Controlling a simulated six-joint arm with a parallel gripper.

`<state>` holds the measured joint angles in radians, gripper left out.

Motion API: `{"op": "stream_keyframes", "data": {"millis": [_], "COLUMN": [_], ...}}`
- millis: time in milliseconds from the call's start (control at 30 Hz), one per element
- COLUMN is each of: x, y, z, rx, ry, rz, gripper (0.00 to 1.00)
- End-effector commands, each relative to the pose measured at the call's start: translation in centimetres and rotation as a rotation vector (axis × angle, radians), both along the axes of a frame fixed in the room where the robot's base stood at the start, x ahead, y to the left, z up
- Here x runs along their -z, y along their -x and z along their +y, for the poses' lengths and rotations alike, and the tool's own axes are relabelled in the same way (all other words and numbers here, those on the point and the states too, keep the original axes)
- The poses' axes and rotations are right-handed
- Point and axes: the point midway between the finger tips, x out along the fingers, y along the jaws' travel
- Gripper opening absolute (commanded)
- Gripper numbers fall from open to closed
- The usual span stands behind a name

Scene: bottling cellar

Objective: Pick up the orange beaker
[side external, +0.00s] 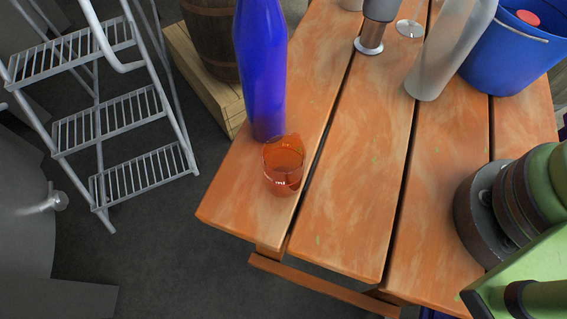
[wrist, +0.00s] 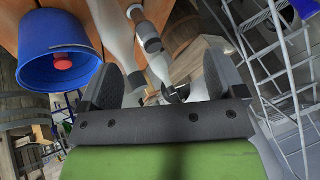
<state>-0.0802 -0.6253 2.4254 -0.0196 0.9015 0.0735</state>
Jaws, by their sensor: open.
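The orange beaker (side external: 284,168) is see-through and stands near the left edge of the wooden table (side external: 345,200), in front of a tall blue bottle (side external: 262,65). In the side view the two overlap, so I cannot tell whether they touch. My gripper (wrist: 163,75) shows in the wrist view with its two dark fingers wide apart and nothing held between them. I do not make out the beaker in the wrist view. My gripper's fingers do not show in the side view, so their distance from the beaker is unclear.
A grey bottle (side external: 450,45), a metal-based cylinder (side external: 372,30) and a blue bucket (side external: 515,50) holding something red stand at the back. A metal step ladder (side external: 110,125) and a barrel (side external: 212,35) are left of the table. The table's middle is clear.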

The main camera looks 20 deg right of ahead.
Motion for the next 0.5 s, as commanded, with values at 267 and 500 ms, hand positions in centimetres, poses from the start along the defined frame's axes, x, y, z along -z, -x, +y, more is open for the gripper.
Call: {"op": "stream_keyframes", "data": {"millis": [267, 500], "x": [2.2, 8.2], "y": [-5.9, -7.7], "z": [7.1, 16.1], "rx": [-0.094, -0.146], "ry": [0.005, 0.096], "rz": [0.247, 0.424], "gripper": [0.89, 0.89]}}
